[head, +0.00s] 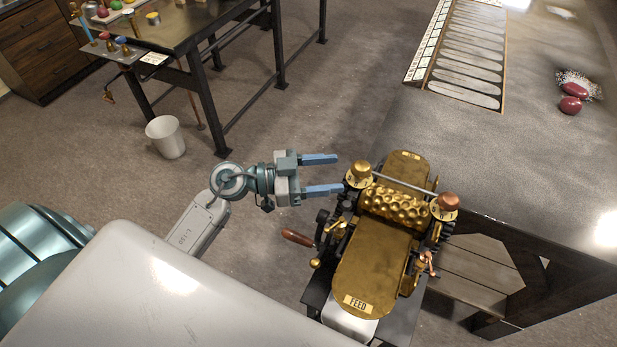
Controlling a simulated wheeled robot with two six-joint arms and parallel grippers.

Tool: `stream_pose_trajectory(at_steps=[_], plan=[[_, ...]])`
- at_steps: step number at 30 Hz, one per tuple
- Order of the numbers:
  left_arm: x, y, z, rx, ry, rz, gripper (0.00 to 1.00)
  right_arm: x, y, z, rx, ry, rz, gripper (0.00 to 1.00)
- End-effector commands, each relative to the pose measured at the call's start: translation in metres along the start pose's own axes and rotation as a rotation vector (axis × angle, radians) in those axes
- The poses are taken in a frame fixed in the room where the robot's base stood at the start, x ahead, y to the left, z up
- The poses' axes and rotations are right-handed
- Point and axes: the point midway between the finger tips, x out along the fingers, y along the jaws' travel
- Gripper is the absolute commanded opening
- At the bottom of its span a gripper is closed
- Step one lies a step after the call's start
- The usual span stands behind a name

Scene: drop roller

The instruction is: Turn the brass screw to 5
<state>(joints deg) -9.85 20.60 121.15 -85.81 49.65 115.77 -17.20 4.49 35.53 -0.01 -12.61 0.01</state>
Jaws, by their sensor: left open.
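The brass drop roller machine (375,265) stands on a dark stand at the centre right, with a "FEED" label at its near end. The brass screw (360,171) is a round knob on a dial plate at the machine's left side. A copper-coloured knob (447,203) sits on the right side. The dial numbers are too small to read. My left gripper (322,174) is open and empty, its two blue fingers pointing right at the brass screw. The fingertips are just left of the screw; whether the nearer one touches the dial plate I cannot tell. My right gripper is not in view.
A wooden-handled crank (298,237) sticks out left of the machine, below my left gripper. A dark table (540,160) with a slotted tray (468,50) and red candies (571,104) is at right. A white bin (166,137) and workbench (180,28) stand behind left.

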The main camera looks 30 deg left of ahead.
Motion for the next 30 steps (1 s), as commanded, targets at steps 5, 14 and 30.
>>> stream_pose_trajectory(at_steps=[5, 14, 30], plan=[[-0.021, 0.0, 0.003, 0.002, -0.004, 0.002, 0.58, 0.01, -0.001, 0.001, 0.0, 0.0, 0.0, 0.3], [-0.036, 0.0, 0.0, 0.0, -0.001, 0.001, 0.58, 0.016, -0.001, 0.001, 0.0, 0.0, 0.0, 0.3], [-0.032, -0.011, 0.012, -0.012, 0.003, 0.048, 0.58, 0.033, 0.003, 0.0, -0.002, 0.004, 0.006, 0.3]])
